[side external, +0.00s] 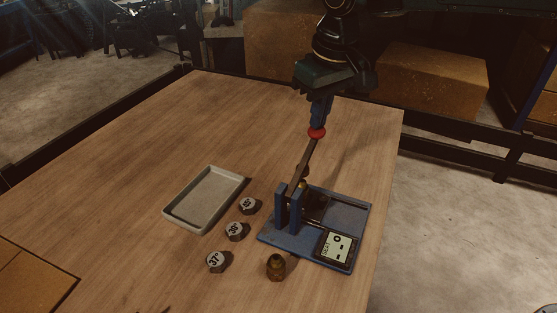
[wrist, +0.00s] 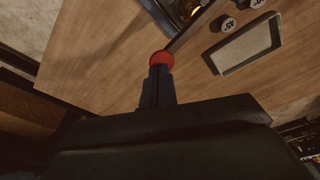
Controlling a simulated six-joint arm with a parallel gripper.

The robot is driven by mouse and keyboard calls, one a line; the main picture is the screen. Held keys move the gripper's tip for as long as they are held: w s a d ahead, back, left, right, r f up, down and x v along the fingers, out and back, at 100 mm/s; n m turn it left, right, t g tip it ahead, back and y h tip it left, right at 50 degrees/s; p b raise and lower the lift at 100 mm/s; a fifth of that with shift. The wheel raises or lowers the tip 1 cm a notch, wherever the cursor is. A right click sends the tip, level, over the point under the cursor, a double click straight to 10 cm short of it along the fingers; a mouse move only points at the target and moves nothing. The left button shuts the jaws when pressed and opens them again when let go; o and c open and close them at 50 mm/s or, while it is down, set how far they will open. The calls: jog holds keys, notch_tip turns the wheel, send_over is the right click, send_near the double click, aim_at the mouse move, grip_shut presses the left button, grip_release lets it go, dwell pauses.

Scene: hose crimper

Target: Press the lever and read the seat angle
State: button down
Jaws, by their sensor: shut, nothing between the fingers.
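The crimper (side external: 318,228) is a blue base with two upright posts near the table's right edge. Its lever (side external: 305,162) slants up from the posts and ends in a red knob (side external: 317,132). My gripper (side external: 320,118) is shut, its blue fingers pointing down right at the top of the knob; I cannot tell whether they touch it. In the wrist view the red knob (wrist: 161,58) sits at the fingertips. The seat display (side external: 337,247) on the base shows "SEAT" and dashes, with no readable angle. A small brass part shows between the posts.
Hex pieces marked 45° (side external: 249,205), 30° (side external: 235,231) and 37° (side external: 217,261) stand left of the crimper. A loose brass fitting (side external: 276,267) stands in front. An empty grey tray (side external: 171,211) lies further left.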

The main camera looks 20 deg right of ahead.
jog(key=shift+f, duration=1.8)
jog(key=shift+r, duration=0.1)
notch_tip(320, 180, up, 13)
dwell(1.9)
